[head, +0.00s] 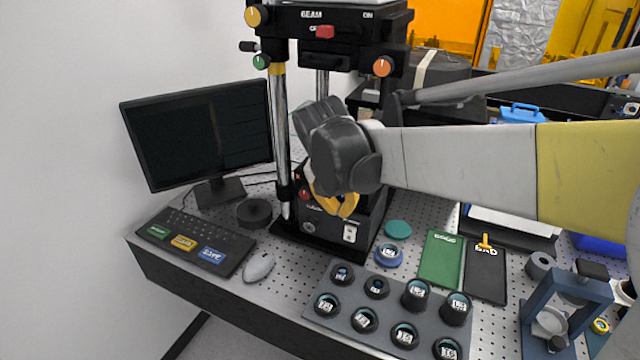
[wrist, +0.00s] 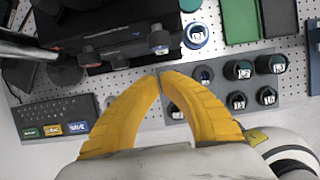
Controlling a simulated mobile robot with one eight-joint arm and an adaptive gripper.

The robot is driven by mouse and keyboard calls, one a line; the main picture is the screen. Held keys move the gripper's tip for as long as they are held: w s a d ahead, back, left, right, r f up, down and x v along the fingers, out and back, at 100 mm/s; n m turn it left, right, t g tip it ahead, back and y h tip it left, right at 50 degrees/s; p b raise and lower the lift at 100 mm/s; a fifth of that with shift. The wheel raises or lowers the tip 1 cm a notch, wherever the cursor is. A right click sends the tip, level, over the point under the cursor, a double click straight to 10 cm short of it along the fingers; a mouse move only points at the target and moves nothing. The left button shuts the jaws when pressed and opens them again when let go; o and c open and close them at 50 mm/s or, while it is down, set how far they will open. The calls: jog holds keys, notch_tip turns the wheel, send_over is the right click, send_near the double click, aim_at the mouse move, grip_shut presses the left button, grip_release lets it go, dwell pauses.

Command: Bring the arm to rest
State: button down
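My arm reaches in from the right in the head view, and my gripper (head: 345,212) hangs in front of the black base of the interferometer (head: 335,222). In the wrist view, the two yellow fingers of my gripper (wrist: 159,76) curve inward and their tips meet, with nothing visible between them. The fingers are above the optical table (head: 305,285), over its front part near the tray of lenses (wrist: 265,98). My arm and gripper hide part of the interferometer's middle in the head view.
A monitor (head: 200,135), keyboard (head: 190,238) and mouse (head: 259,267) are at left. A lens tray (head: 385,318), green mat (head: 440,258), black mat (head: 486,275) and blue-framed stand (head: 565,310) are at front right. Bare table shows between mouse and tray.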

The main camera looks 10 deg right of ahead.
jog(key=s+d+f+m+t+y+b, duration=0.1)
jog(key=s+m+t, duration=0.1)
jog(key=s+m, duration=0.7)
jog(key=s+d+f+m+t+y+b, duration=0.1)
jog(key=s+m, duration=0.8)
jog(key=m, duration=1)
jog(key=shift+s+d+f+m+t+y+b, duration=0.3)
jog(key=shift+s+d+f+m+t+b, duration=0.1)
jog(key=shift+d+f, duration=0.25)
